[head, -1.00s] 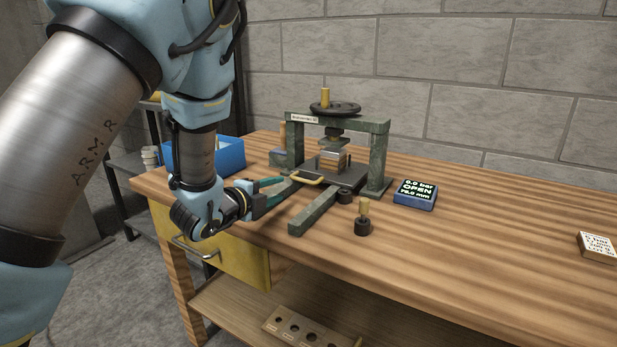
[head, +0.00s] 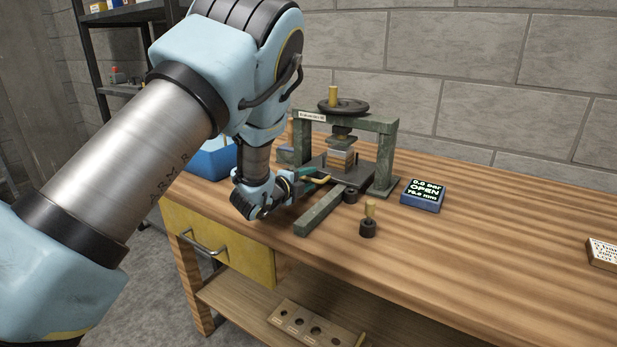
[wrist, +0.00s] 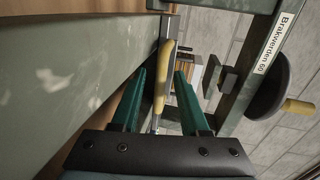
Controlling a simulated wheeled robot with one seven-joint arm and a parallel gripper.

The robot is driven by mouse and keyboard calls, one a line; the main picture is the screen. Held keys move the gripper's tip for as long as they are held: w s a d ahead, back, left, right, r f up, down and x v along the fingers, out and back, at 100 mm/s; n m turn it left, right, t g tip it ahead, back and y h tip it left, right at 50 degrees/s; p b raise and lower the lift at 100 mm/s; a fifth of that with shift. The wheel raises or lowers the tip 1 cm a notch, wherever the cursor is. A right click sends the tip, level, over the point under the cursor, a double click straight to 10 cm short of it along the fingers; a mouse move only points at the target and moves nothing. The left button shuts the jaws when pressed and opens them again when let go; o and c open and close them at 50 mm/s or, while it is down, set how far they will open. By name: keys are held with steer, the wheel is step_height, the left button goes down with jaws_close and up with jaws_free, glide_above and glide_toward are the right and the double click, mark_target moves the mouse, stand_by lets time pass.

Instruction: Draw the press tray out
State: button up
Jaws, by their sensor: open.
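The press (head: 385,150) is a green-grey frame on the bench with a black handwheel on top. Its dark tray (head: 338,187) lies between the posts with a light block stack (head: 341,160) on it. The tray's yellow handle (wrist: 162,85) faces my gripper (wrist: 160,73). My gripper (head: 312,174) has green fingers, is open, and reaches in from the left. In the wrist view its fingers stand apart on either side of the handle; I see no clear contact. In the head view the handle is partly hidden by the fingers.
A green-grey rail (head: 325,210) runs forward beside the tray. A black post with a wooden knob (head: 368,220) stands right of it. A blue readout box (head: 423,195) shows OPEN. A blue bin (head: 212,160) sits behind my arm.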

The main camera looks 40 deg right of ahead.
steer(key=shift+d, duration=0.1)
jaws_close()
stand_by(0.3)
stand_by(1.1)
